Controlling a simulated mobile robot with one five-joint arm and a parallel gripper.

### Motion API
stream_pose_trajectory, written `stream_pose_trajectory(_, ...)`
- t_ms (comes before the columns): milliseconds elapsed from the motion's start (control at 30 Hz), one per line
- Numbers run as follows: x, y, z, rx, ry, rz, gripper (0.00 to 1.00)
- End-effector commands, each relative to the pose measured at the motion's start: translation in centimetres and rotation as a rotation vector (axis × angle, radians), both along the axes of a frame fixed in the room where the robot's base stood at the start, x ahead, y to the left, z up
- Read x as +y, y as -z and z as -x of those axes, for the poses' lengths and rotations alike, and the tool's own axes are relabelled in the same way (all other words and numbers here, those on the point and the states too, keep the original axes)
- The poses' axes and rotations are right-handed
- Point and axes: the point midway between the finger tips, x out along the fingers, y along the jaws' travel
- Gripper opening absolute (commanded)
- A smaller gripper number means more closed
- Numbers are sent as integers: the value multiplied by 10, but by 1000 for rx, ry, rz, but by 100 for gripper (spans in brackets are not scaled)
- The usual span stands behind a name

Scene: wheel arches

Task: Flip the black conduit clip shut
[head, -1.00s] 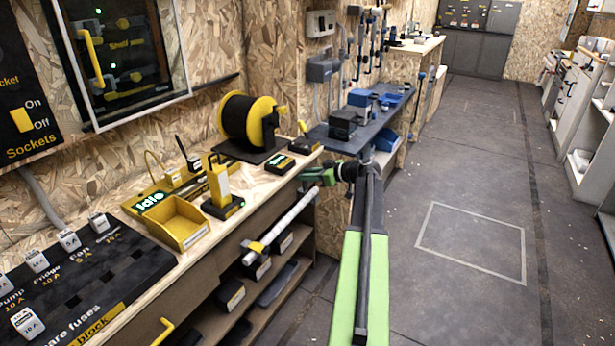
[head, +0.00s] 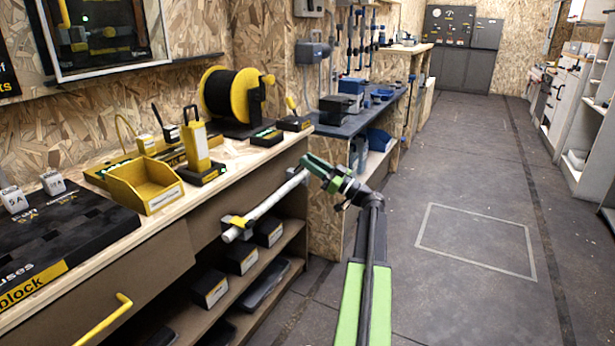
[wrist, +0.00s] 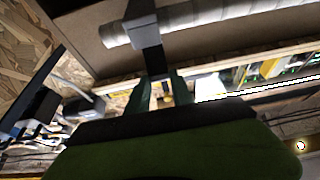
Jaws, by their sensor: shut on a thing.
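A pale conduit (head: 268,208) runs along the front of the workbench; it also shows in the wrist view (wrist: 200,15). At its far end, my green gripper (head: 307,162) reaches the conduit from the right. In the wrist view a grey clip body (wrist: 141,24) sits across the conduit, with a black flap (wrist: 153,62) hanging away from it, so the clip looks open. My gripper (wrist: 160,92) is shut on that black flap, which runs between the fingertips.
Dark boxes (head: 241,258) sit on shelves below the conduit. A blue-grey side bench (head: 358,118) lies beyond. The floor (head: 476,240) to the right is clear.

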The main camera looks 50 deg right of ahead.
Motion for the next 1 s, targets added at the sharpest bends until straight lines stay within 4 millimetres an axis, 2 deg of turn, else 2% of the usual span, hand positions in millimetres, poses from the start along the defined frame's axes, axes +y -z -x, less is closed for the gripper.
stream_pose_trajectory(33,-1,12,1,-26,1,-7,0)
stream_pose_trajectory(400,-2,13,6,-159,1,-40,0)
stream_pose_trajectory(900,-2,11,6,-177,1,-43,0)
stream_pose_trajectory(933,-2,11,6,-177,1,-43,28)
stream_pose_trajectory(1000,-2,11,6,-177,0,-44,38)
